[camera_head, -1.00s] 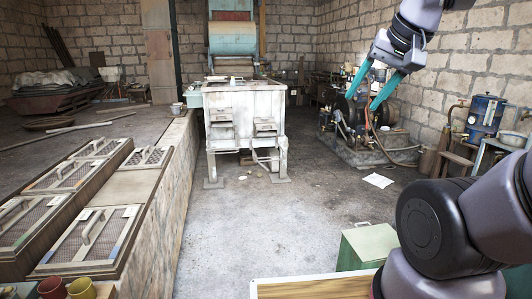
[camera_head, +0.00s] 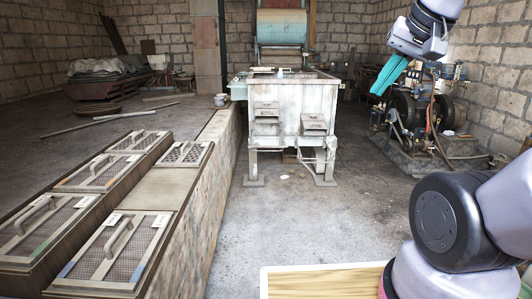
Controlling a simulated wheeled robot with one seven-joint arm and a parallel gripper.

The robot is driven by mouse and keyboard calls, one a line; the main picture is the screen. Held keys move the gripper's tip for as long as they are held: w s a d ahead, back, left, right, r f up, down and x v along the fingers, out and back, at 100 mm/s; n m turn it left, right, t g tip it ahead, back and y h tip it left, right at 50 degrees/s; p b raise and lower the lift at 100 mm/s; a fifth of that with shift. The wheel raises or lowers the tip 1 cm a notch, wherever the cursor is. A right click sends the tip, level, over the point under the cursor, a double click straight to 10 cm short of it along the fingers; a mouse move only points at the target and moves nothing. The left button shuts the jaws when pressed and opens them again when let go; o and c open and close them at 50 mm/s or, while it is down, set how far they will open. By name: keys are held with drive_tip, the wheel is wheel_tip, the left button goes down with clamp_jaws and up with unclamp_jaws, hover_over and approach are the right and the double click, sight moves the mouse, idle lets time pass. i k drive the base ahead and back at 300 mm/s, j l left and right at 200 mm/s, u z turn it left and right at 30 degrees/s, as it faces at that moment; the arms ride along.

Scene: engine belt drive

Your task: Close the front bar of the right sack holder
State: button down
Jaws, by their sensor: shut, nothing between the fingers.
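The white box-shaped machine (camera_head: 292,98) stands on legs in the middle. On its front are two small fittings, a left one (camera_head: 266,117) and a right one (camera_head: 314,126). The right one looks like the right sack holder, but its front bar is too small to make out, so I cannot tell whether it is open or shut. My gripper (camera_head: 380,90) has teal fingers held together with nothing between them. It hangs in the upper right of the picture, to the right of the white machine and apart from it.
A low wall with mesh-topped lids (camera_head: 122,248) runs along the left. An engine with wheels (camera_head: 408,112) stands at the right wall, behind my gripper in the picture. A wooden board (camera_head: 325,283) lies at the bottom. The concrete floor (camera_head: 300,215) before the machine is clear.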

sight(307, 167)
drive_tip(key=i+j, duration=0.1)
drive_tip(key=i, duration=1.95)
drive_tip(key=i+j+z, duration=0.15)
drive_tip(key=i+z, duration=0.25)
drive_tip(key=i+j+z, duration=0.4)
drive_tip(key=i, duration=0.2)
drive_tip(key=i+j+z, duration=0.35)
drive_tip(key=i+j, duration=0.05)
drive_tip(key=i, duration=0.05)
